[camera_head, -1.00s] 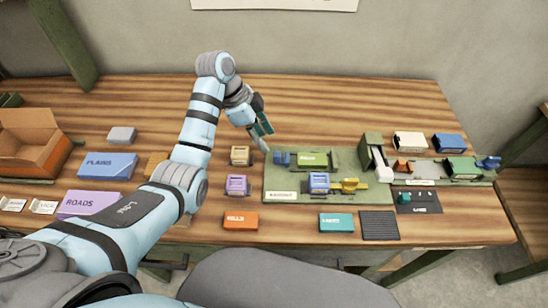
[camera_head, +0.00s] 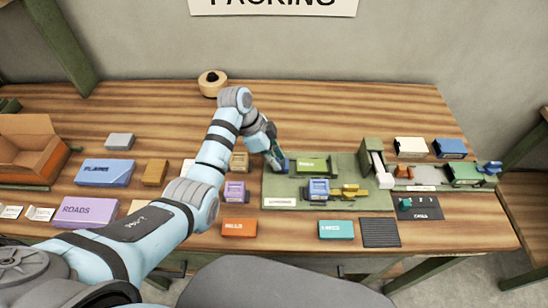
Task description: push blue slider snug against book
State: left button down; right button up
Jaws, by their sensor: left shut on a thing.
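The blue slider (camera_head: 285,166) sits at the upper left of the green fixture board (camera_head: 284,188). The green book (camera_head: 312,166) lies to its right on the same board. A narrow gap seems to show between them, though it is too small to be sure. My left gripper (camera_head: 277,163) is down at the slider's left side, shut on it. The gripper hides part of the slider. My right gripper is not in view.
A tan block (camera_head: 239,162) and a purple block (camera_head: 234,190) stand just left of the board. Orange (camera_head: 239,228) and teal (camera_head: 336,229) boxes lie in front. A tape roll (camera_head: 212,83) sits behind.

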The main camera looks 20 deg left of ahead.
aim_at(279, 160)
pick_arm(q)
jog(key=shift+d+f, duration=0.1)
jog(key=d, duration=0.3)
jog(key=shift+w+d, duration=0.3)
jog(key=shift+w, duration=0.1)
jog(key=c, duration=1.8)
grip_release()
jog(key=shift+o, duration=1.6)
jog(key=shift+w+d, duration=0.1)
jog(key=shift+d, duration=0.1)
jog(key=v, duration=0.7)
jog(key=shift+a+r, duration=0.1)
jog(key=shift+r, duration=0.15)
